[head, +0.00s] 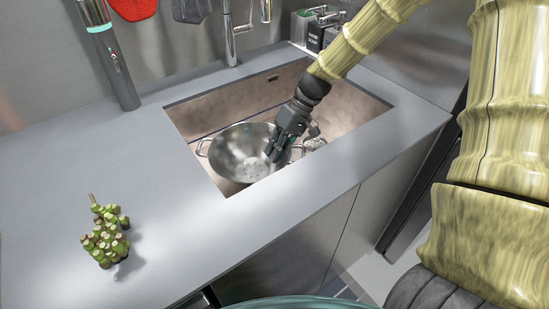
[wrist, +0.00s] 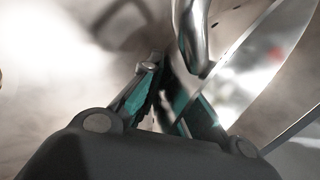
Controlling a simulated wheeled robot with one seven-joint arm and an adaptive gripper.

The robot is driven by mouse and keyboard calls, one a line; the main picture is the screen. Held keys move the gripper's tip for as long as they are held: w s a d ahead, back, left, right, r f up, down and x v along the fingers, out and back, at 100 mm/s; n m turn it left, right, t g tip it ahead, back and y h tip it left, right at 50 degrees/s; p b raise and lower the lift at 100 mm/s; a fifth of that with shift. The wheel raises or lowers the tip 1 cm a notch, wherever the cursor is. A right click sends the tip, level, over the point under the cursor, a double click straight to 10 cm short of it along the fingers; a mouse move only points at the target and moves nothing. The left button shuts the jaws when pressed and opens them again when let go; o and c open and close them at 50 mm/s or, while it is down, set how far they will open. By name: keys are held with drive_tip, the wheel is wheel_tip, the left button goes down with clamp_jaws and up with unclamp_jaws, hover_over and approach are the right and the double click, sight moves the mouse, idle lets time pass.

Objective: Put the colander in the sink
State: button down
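The silver colander (head: 240,146) is within the opening of the sink (head: 345,105), toward its left end. Its left handle shows near the sink's left edge. I cannot tell if its base rests on the sink floor. My gripper (head: 273,150) is at the colander's right side, its fingers overlapping the bowl. In the wrist view, my gripper's fingers (wrist: 163,75) are close together beside a curved metal handle (wrist: 192,35). The bright bowl of the colander (wrist: 262,75) lies to their right. Whether the fingers grip the handle or rim is unclear.
A tap (head: 230,40) stands behind the sink. A tall grey cylinder (head: 115,65) stands at the back left. A green knobbly cluster (head: 105,238) sits on the left worktop (head: 60,175), which has clear room around it.

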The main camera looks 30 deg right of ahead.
wheel_tip(320, 180, down, 3)
drive_tip(key=shift+r, duration=0.1)
drive_tip(key=c, duration=1.6)
unclamp_jaws()
drive_tip(key=shift+c, duration=0.2)
drive_tip(key=v, duration=1.2)
drive_tip(key=shift+p, duration=0.35)
